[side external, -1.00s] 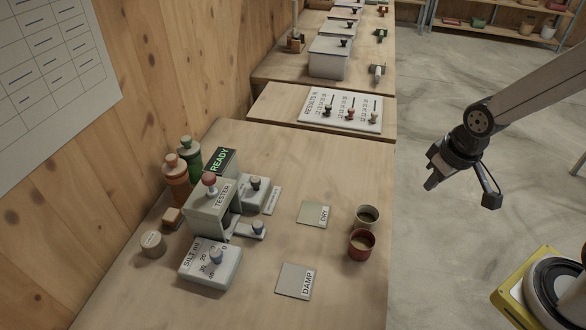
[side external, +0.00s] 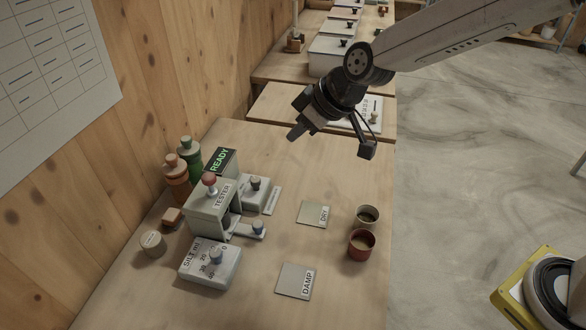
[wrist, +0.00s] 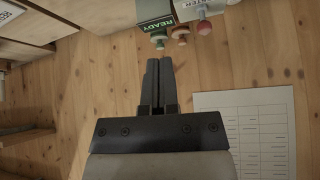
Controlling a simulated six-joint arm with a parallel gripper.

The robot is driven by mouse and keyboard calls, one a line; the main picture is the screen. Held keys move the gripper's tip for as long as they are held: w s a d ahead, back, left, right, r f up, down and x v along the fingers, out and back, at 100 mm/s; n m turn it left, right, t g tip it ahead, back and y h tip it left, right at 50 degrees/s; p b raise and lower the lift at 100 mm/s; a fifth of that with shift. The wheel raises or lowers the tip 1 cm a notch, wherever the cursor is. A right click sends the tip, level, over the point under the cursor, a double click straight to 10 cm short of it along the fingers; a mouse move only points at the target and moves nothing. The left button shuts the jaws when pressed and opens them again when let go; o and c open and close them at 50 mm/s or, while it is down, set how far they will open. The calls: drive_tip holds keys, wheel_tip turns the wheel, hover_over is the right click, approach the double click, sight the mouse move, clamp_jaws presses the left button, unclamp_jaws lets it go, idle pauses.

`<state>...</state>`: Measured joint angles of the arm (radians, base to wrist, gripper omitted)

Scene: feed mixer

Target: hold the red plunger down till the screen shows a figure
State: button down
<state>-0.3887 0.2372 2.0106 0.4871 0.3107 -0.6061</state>
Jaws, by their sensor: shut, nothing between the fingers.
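The tester (side external: 216,208) is a grey box standing on the bench at the left in the side view. Its red plunger (side external: 209,180) stands up on top, with a pale stem showing under the knob. The screen (side external: 222,160) behind it reads READY in green; it also shows in the wrist view (wrist: 157,24). My gripper (side external: 292,137) is shut and empty. It is in the air above the bench, to the right of the tester and well apart from the plunger. In the wrist view its fingers (wrist: 159,62) are together, pointing towards the screen side.
An orange bottle (side external: 176,178) and a green bottle (side external: 190,157) stand left of the screen. A SILT dial box (side external: 209,264) is in front of the tester. DRY (side external: 314,213) and DAMP (side external: 296,281) plates and two cups (side external: 361,244) lie to the right. The bench middle is clear.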

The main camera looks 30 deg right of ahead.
drive_tip(key=w+a+r+n+y, duration=0.2)
drive_tip(key=a+r, duration=0.2)
drive_tip(key=a, duration=0.5)
drive_tip(key=shift+a+t, duration=0.3)
drive_tip(key=shift+a, duration=0.1)
hover_over(213, 175)
wheel_tip(213, 175, down, 7)
drive_tip(key=shift+s, duration=0.15)
drive_tip(key=shift+f, duration=2)
drive_tip(key=shift+f, duration=0.15)
